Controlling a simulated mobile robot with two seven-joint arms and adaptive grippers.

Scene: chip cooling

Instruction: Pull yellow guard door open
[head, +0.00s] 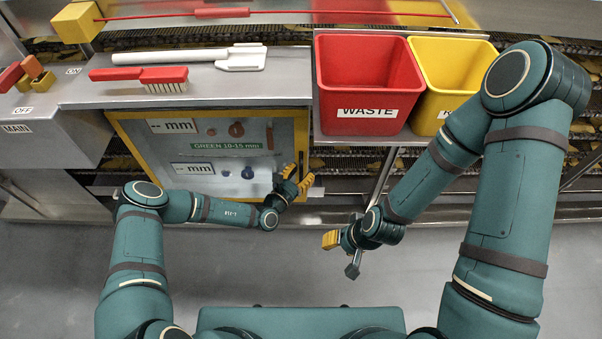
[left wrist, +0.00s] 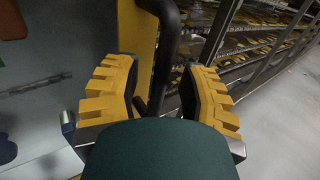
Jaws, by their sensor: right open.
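The guard door (head: 303,132) is a clear panel in a yellow frame below the counter, and it looks closed. Its yellow edge also shows in the left wrist view (left wrist: 137,40). A black bar handle (left wrist: 166,50) stands out from that edge. My left gripper (head: 299,178) is at the door's right edge. In the left wrist view its yellow-padded fingers (left wrist: 160,98) are apart, one on each side of the handle, with gaps visible. My right gripper (head: 342,254) is open and empty over the floor, right of the door.
A red WASTE bin (head: 367,78) and a yellow bin (head: 450,65) stand on the counter at right. A red-handled brush (head: 140,76) and a white scraper (head: 240,58) lie above the door. A switch box (head: 45,130) is at left. The grey floor (head: 250,265) before the door is clear.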

